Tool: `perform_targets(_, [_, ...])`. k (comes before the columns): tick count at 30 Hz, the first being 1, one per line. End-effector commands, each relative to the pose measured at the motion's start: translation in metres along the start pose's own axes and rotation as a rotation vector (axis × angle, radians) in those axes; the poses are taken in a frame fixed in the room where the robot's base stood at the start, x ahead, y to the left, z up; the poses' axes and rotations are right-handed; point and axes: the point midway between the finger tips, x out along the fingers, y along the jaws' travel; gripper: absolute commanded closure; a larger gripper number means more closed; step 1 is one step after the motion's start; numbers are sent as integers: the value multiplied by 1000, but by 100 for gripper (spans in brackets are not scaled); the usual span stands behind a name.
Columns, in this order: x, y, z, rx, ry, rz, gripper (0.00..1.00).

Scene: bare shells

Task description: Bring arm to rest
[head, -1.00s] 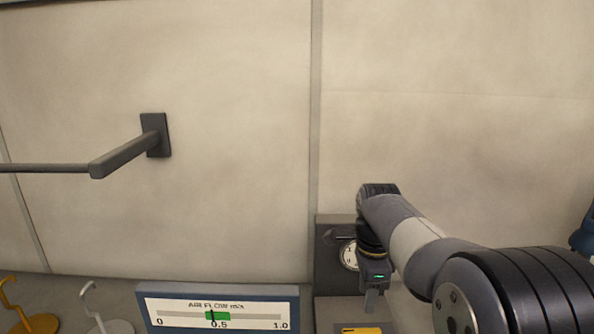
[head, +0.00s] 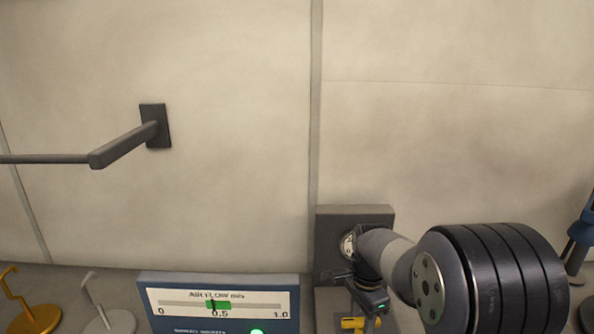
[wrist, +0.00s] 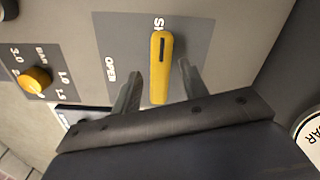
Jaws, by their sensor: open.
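My gripper (head: 368,310) is at the lower right in the head view, low in front of a grey box with a dial. In the wrist view my gripper (wrist: 158,85) is open, with its two fingers apart. A yellow lever handle (wrist: 161,66) with a dark slot shows between and beyond the fingertips, on a grey panel marked "OPEN". I see gaps on both sides of the handle. The handle also shows in the head view (head: 352,324), partly hidden by my gripper.
A blue air flow gauge (head: 222,279) stands left of my arm. Gold (head: 36,319) and grey (head: 108,322) hook stands are at lower left. A dark wall bracket (head: 130,145) juts out at left. A yellow knob (wrist: 36,80) is on the panel. A blue object (head: 585,230) stands far right.

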Motion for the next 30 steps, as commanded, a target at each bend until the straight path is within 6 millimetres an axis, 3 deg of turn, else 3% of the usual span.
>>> perform_targets(15, [0,0,0,-388,0,0,58])
perform_targets(30, [0,0,0,-467,0,0,58])
